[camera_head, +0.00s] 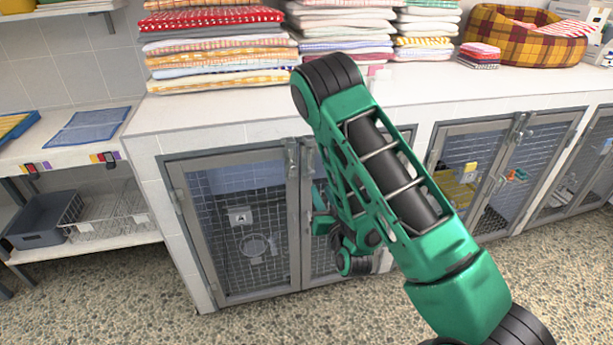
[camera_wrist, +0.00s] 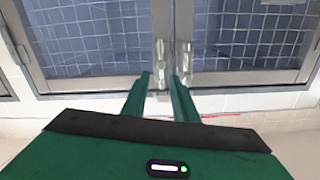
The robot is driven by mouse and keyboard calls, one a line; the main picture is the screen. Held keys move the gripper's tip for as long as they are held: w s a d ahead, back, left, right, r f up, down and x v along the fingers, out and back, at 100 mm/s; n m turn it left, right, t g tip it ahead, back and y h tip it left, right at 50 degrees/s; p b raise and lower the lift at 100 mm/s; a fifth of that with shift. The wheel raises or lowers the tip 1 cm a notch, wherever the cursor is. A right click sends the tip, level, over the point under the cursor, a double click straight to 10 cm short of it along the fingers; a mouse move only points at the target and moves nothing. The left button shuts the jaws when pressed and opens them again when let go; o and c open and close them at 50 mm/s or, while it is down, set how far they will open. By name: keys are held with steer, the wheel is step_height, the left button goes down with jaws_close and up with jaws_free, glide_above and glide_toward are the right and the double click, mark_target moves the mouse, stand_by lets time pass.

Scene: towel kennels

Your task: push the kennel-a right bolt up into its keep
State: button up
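Kennel-a shows in the head view as a pair of grey-framed mesh doors, its left door (camera_head: 245,228) shut and its right door (camera_head: 321,262) mostly behind my arm. Metal bolt fittings (camera_head: 291,158) sit where the two doors meet. In the wrist view two bright metal bolts, a left-hand one (camera_wrist: 159,54) and a right-hand one (camera_wrist: 184,59), stand side by side at the meeting frames. My gripper (camera_wrist: 160,76) is open, its green fingers pointing at them. The left-hand fitting appears in line with the gap; contact is unclear. In the head view my arm largely hides the gripper.
The white counter (camera_head: 215,108) above carries towel stacks (camera_head: 215,45) and a plaid pet bed (camera_head: 525,35). More kennels (camera_head: 505,175) stand to the right. A shelf with a grey bin (camera_head: 40,222) is at left. The speckled floor (camera_head: 290,325) in front is clear.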

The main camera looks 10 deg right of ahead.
mark_target(312, 173)
steer(key=w, duration=1)
steer(key=shift+w+a, duration=0.15)
steer(key=shift+w, duration=0.2)
jaws_close()
